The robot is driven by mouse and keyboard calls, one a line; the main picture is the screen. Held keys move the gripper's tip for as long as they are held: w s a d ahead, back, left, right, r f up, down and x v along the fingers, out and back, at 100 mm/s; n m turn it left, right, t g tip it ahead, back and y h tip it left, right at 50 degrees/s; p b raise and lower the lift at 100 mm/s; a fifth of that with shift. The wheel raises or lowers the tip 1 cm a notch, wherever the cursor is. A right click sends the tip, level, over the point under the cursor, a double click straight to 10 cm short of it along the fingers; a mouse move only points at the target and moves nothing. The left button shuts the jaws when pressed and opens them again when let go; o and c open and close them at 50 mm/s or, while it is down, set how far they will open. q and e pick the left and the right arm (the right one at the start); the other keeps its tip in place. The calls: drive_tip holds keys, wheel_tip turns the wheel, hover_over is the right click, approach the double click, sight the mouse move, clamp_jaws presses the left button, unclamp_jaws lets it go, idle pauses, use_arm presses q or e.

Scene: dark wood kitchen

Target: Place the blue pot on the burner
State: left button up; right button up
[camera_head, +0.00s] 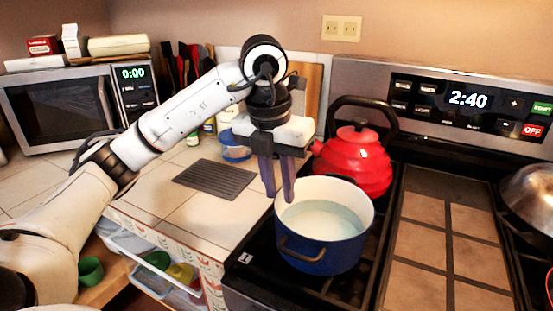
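The blue pot (322,254) has a white inside and a brown handle on its near side. It stands upright at the left front of the black stove (376,282), and what is directly beneath it is hidden. My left gripper (279,196) points down at the pot's left rim. Its two fingers are apart, with one tip overlapping the pot's inside and the other just left of the rim. I cannot tell whether they touch the pot. My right gripper is not in view.
A red kettle (354,165) with a black handle stands just behind the pot. A tiled griddle-like panel (443,245) and a metal lid (530,192) are to the right. A dark grey mat (215,178) lies on the left counter, with a microwave (70,107) behind.

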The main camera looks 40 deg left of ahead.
use_arm(q)
wheel_tip(320, 180, up, 7)
drive_tip(key=s+p, duration=0.1)
drive_tip(key=p, duration=0.1)
drive_tip(key=shift+f, duration=0.15)
idle(0.4)
